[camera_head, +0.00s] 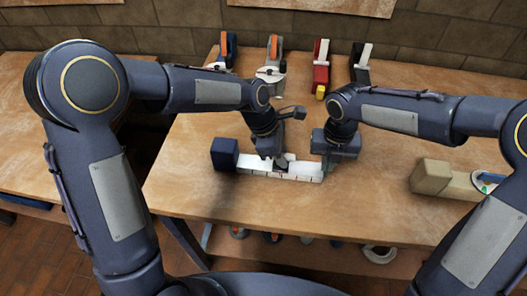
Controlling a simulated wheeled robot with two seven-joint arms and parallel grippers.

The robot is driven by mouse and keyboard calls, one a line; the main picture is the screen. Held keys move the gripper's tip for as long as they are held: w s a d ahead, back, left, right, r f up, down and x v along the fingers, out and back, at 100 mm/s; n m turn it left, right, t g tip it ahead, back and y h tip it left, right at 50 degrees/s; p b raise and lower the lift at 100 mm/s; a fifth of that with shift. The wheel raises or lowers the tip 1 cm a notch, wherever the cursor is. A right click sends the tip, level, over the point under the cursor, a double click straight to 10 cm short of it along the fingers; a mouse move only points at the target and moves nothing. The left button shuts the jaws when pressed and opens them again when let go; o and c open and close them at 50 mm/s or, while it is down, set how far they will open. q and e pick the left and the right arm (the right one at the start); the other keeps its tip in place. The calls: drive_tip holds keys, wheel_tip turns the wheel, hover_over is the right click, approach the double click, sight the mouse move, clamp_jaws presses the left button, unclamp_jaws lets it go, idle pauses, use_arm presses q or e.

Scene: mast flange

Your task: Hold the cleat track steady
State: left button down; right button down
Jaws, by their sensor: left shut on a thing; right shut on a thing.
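The white cleat track (256,164) lies on the table in front of me, long side running left to right. It has several segments, and a dark blue block (225,154) sits at its left end. My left gripper (279,163) is shut on the middle of the track from above, and its fingers hide part of it. My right gripper (327,168) is at the right end of the track, pointing down and shut on it. Its fingertips are small and partly hidden.
The wooden table (190,195) has free room at its front. Several clamp-like tools stand along the back edge, including a red one (321,72) and an orange and grey one (271,70). A beige block (430,177) lies at the right. Several items lie on a shelf below.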

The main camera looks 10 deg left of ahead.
use_arm(q)
drive_tip(key=shift+d, duration=0.3)
drive_tip(key=c, duration=1.3)
unclamp_jaws()
drive_tip(key=shift+a+r, duration=0.1)
drive_tip(key=v, duration=1.1)
drive_tip(key=shift+a+r, duration=0.2)
drive_tip(key=shift+r, duration=0.15)
